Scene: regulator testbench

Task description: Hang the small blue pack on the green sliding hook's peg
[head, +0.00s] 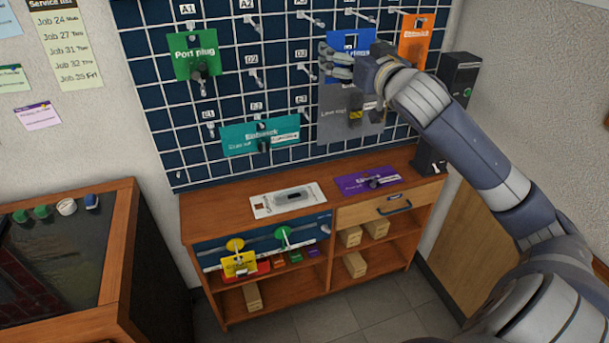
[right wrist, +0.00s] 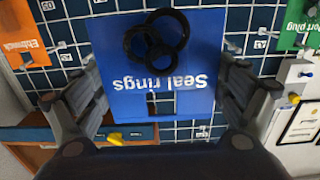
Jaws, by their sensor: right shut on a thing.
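The small blue pack (head: 345,40), a card marked "Seal rings" with black rings, is in front of the pegboard's upper right part. In the right wrist view the blue pack (right wrist: 190,60) appears upside down between the two fingers. My right gripper (head: 338,63) is shut on it and partly covers it in the head view. I cannot tell whether the pack still touches a board peg. The green sliding hook (head: 283,236) is on the dark blue panel of the low cabinet, right of a yellow hook (head: 235,245). My left gripper is not in view.
Nearby on the pegboard (head: 222,98) hang a green pack (head: 190,45), a teal pack (head: 240,138), a grey pack (head: 338,125) and an orange pack (head: 417,35). White and purple packs lie on the cabinet top (head: 225,218). A glass-topped case (head: 120,240) stands at left.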

